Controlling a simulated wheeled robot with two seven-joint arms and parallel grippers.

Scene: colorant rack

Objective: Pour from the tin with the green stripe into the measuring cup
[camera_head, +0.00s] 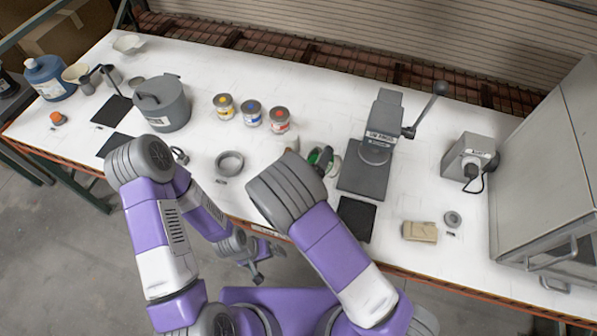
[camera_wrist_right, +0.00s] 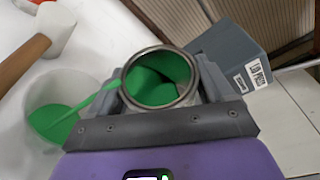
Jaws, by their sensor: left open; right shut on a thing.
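My right gripper (camera_wrist_right: 165,105) is shut on an open metal tin (camera_wrist_right: 160,78), gripped between its fingers in the right wrist view. The tin holds bright green paint and its outer stripe is hidden. A thin green stream runs from its rim to the left, into the translucent measuring cup (camera_wrist_right: 82,88) on the table. Green paint (camera_wrist_right: 52,122) shows inside the cup. In the head view the right gripper (camera_head: 323,158) is partly hidden by my arm, with green showing beside it. My left gripper (camera_head: 257,272) is open, low in front of the table edge, apart from the cup.
A lid press (camera_head: 372,150) stands to the right of the pour. A mallet (camera_wrist_right: 52,28) lies beyond the cup. Three small tins (camera_head: 251,113) stand behind, with a grey lidded pot (camera_head: 163,105) further left. A tan block (camera_head: 419,231) lies on the right. The table's far middle is clear.

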